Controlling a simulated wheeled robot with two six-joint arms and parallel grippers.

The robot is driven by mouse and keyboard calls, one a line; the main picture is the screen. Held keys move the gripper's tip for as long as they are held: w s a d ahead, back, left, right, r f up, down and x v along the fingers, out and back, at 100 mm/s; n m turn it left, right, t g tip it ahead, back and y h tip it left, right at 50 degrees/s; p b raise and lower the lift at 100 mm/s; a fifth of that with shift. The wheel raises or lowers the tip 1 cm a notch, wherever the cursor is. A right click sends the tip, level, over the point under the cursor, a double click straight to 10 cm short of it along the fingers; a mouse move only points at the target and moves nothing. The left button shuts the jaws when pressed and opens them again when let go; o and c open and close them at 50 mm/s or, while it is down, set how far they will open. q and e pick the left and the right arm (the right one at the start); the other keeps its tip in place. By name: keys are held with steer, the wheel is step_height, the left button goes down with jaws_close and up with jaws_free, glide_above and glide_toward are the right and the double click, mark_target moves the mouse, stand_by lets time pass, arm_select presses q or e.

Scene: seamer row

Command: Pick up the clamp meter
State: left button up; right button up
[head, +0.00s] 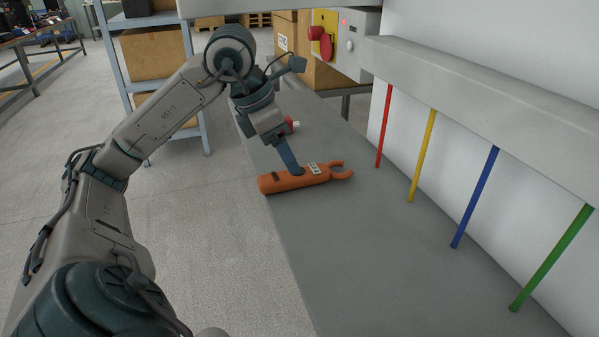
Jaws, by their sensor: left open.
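The orange clamp meter (318,174) lies on the grey bench top near its left edge, with its handle end to the left and its hooked jaw to the right. My left gripper (295,170) reaches down from above, and its blue-grey fingertip is at the middle of the meter's body. The gripper is open. Whether it touches the meter, and where its other finger sits, I cannot tell. My right gripper is out of view.
The grey bench top (380,265) is clear in front. Red, yellow, blue and green rods (475,198) stand along the wall ledge. A small red-and-white item (291,126) sits behind my gripper. A control box (345,40) with a red knob is at the back; cardboard boxes (157,54) stand on shelving at left.

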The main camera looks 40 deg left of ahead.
mark_target(307, 176)
arm_select(q)
steer(key=shift+w+d, duration=0.15)
steer(key=shift+w, duration=0.1)
steer(key=shift+x, duration=0.75)
steer(key=x, duration=0.3)
steer(key=shift+w+d+f, duration=0.1)
steer(key=shift+w+f, duration=0.1)
steer(key=shift+f, duration=0.05)
steer(key=c, duration=1.3)
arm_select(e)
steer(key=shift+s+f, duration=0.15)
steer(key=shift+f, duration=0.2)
arm_select(q)
steer(key=shift+r, duration=0.15)
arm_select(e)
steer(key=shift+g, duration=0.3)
